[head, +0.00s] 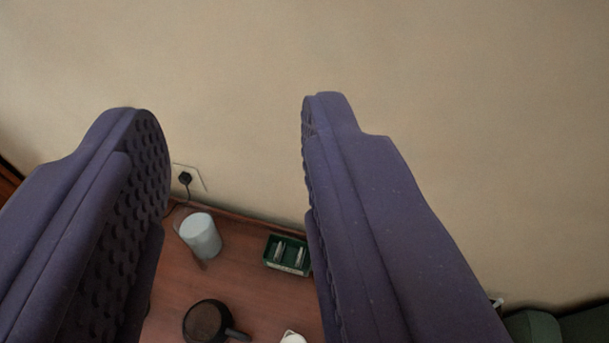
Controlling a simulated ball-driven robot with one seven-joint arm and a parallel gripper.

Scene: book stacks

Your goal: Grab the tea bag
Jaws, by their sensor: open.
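My gripper (228,110) is open and empty, with its two purple padded fingers spread wide and a wall behind the gap. Below and between the fingers, on a brown wooden surface, stands a small green box (285,267) with a few pale upright items (300,255) inside. These items may be tea bags, but they are too small to tell. The right finger is close to the box's right edge in the picture and may cover part of it. My fingers are apart from the box.
The wooden tabletop (178,290) holds a pale blue-white mug (200,236), a dark round pot with a handle (207,320), and a white object (293,338) cut off below. A plugged socket (186,178) is on the beige wall (240,50). Green upholstery (533,327) shows lower right.

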